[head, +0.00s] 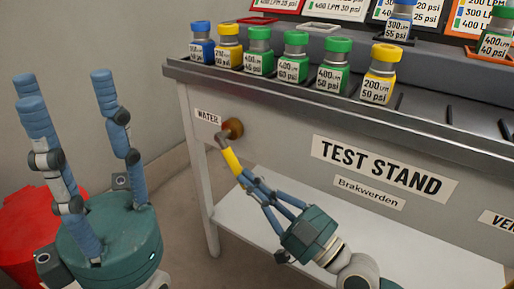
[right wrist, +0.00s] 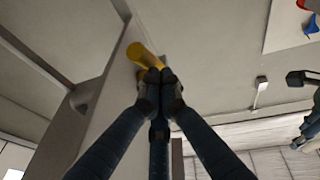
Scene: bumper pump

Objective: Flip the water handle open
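I see no handle between the fingers. My left gripper (head: 67,85) is open and empty, fingers pointing up, at the left, away from the stand.
Several colored bottles (head: 259,50) stand along the test stand's top edge (head: 300,97). A lower white shelf (head: 330,240) and a stand leg (head: 198,180) are below the valve. A red bin (head: 38,235) is on the floor behind my left gripper.

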